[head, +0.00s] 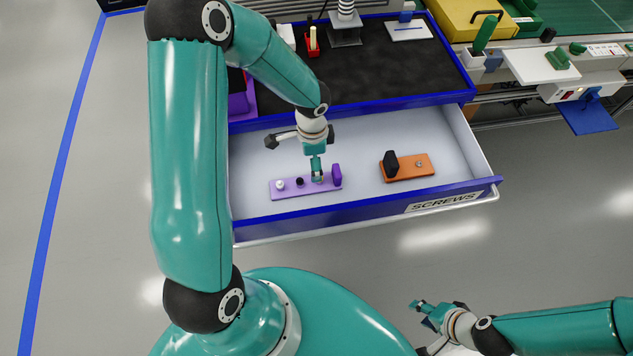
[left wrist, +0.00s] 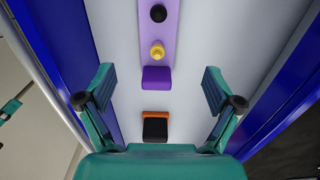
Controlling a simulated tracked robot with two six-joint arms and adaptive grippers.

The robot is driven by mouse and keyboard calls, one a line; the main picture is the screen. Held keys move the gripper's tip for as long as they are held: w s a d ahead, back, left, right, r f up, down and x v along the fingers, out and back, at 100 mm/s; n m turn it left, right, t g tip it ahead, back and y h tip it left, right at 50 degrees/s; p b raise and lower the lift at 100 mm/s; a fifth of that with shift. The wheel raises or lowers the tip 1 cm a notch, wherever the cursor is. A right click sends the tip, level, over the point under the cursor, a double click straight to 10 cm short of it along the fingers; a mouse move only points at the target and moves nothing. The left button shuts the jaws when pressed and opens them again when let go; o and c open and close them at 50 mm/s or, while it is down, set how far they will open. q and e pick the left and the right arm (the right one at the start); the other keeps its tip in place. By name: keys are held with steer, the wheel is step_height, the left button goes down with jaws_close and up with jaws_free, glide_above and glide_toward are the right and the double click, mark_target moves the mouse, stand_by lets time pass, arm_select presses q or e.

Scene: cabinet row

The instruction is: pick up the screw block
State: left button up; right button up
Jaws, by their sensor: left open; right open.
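A purple block (head: 290,190) lies in the open drawer, with a white knob, a black knob and an upright purple tab (head: 337,175). In the left wrist view the purple block (left wrist: 158,30) also shows a yellow screw. An orange block (head: 413,168) lies to its right, with a black tab and a small metal screw. My left gripper (head: 316,174) is over the purple block; the wrist view shows it open (left wrist: 160,88), the purple tab between its fingers and nothing gripped. My right gripper (head: 421,313) is open and empty, low in front of the drawer.
The drawer (head: 250,212) is pulled out below a dark worktop (head: 400,70) and has a blue front rim labelled SCREWS. Its floor is clear around the blocks. Fixtures stand on the worktop and a green-topped bench is at the upper right.

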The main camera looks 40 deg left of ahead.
arm_select(q)
glide_above(305, 181)
steer(key=w+d, duration=0.1)
steer(key=d, duration=0.1)
step_height(305, 181, down, 5)
steer(key=shift+r, duration=0.2)
steer(key=shift+w+d+f, duration=0.1)
steer(key=shift+d+f, duration=0.05)
steer(key=shift+f, duration=0.75)
steer(key=shift+w+d+f, duration=0.1)
steer(key=shift+w+f, duration=0.05)
steer(key=shift+f, duration=0.7)
steer(key=shift+w+d+f, duration=0.1)
steer(key=shift+d+f, duration=0.05)
steer(key=shift+f, duration=0.75)
steer(key=c, duration=1.5)
steer(key=shift+c, duration=0.2)
steer(key=shift+r, duration=0.2)
